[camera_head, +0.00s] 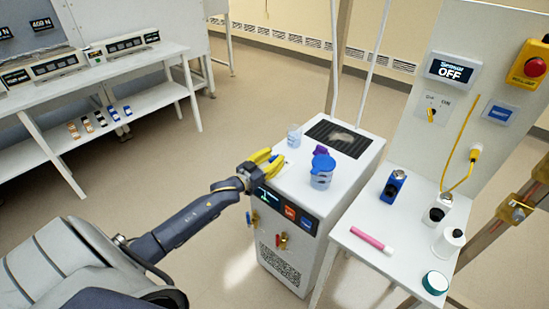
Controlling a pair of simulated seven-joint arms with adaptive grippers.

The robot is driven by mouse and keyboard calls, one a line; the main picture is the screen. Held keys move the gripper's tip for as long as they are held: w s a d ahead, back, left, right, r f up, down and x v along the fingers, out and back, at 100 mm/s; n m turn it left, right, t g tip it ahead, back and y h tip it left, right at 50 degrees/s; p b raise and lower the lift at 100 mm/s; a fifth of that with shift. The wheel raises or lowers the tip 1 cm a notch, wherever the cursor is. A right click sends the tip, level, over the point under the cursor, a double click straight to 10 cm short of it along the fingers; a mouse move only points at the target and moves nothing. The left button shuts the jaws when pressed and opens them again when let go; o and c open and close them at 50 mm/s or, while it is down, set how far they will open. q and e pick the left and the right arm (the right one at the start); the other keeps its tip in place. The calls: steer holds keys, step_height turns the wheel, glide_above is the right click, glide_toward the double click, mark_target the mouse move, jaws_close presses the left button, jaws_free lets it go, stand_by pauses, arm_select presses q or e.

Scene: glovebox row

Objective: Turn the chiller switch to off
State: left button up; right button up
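A white floor-standing unit with a dark top grille, probably the chiller (335,190), stands in the middle. Its front has a dark control panel with a lit display (269,196), an orange rocker switch (290,212) and a blue one (306,222). I cannot read which way the rockers are set. My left gripper (276,157), with yellow fingers, is at the unit's front left top edge, near the display. Its fingers look apart with nothing between them. My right gripper is not in view.
A lidded blue container (322,171) and a clear beaker (294,136) stand on the unit. The side table (383,235) holds bottles and a pink marker (371,240). The floor at left is clear.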

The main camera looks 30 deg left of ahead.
arm_select(q)
steer(key=shift+o, duration=0.4)
steer(key=shift+w, duration=0.2)
jaws_close()
